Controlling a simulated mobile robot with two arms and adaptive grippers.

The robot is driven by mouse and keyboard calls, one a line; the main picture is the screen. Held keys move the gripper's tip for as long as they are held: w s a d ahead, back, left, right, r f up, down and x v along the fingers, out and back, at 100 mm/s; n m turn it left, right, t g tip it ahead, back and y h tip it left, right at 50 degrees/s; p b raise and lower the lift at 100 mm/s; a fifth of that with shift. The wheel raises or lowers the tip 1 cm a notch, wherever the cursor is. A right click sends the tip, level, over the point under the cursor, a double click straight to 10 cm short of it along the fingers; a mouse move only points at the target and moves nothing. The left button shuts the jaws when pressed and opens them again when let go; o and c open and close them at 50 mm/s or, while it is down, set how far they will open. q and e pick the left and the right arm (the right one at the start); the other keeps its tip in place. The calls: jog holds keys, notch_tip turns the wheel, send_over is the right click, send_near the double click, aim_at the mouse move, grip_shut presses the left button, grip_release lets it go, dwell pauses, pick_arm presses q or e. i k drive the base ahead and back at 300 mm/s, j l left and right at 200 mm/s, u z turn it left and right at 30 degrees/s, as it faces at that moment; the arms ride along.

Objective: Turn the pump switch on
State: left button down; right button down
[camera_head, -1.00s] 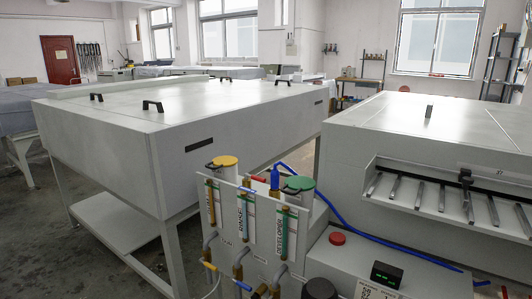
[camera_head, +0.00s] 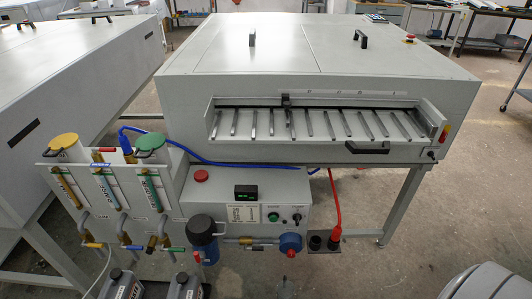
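The plate processor (camera_head: 300,80) fills the middle of the view. A grey control box (camera_head: 225,180) sits at its front left, below the feed slot. On the box's front face is a small black rotary switch (camera_head: 296,217), with a green button (camera_head: 272,216) to its left. The labels are too small to read, so I cannot tell for sure which one is the pump switch, or its position. A black digital display (camera_head: 246,191) with green digits and a red button (camera_head: 201,175) are on the box. Neither gripper is in view.
Rinse and developer tubes (camera_head: 110,190) with coloured-handled valves stand left of the box. A blue filter housing (camera_head: 203,238) and blue pump part (camera_head: 290,243) sit below it. Dark bottles (camera_head: 122,285) stand at the lower left.

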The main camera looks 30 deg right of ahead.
aim_at(297, 217)
jog(key=z, duration=1.1)
